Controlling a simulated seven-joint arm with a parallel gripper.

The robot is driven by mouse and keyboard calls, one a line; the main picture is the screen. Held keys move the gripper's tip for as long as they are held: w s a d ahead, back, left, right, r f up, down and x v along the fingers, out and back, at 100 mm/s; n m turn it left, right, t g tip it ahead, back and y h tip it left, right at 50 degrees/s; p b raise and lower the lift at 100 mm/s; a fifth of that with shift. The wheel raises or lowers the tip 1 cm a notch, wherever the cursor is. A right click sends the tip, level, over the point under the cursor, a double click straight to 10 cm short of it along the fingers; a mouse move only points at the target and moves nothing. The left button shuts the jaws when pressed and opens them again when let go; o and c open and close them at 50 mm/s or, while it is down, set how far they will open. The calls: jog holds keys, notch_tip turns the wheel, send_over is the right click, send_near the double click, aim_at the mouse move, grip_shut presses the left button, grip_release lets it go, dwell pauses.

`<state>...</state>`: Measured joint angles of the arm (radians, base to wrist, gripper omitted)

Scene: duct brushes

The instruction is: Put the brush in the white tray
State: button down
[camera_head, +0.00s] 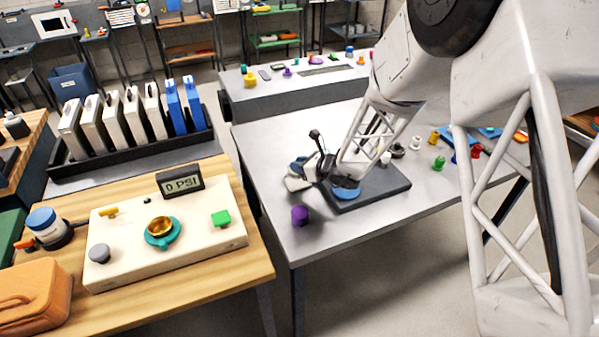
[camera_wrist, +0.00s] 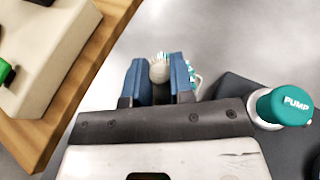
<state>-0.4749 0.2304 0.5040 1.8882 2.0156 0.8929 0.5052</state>
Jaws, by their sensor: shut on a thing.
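My gripper (camera_wrist: 160,82) shows in the wrist view with two blue fingers closed on a pale, rounded piece with short light bristles at its far end, which I take to be the brush (camera_wrist: 158,70). In the head view my gripper (camera_head: 306,176) is low over the front left part of the grey metal table, beside a dark pad. The held brush is too small to make out there. I cannot pick out a white tray for certain in either view.
A dark pad (camera_head: 385,186) with a blue disc (camera_head: 345,192) lies under my arm. A purple cylinder (camera_head: 299,215) stands near the table's front edge. A cream panel (camera_head: 120,265) sits on the wooden bench at left. A teal PUMP button (camera_wrist: 285,105) is right of my gripper.

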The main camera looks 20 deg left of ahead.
jog(key=shift+f, duration=1.5)
jog(key=c, duration=1)
grip_release()
jog(key=shift+f, duration=0.1)
jog(key=shift+v, duration=6.05)
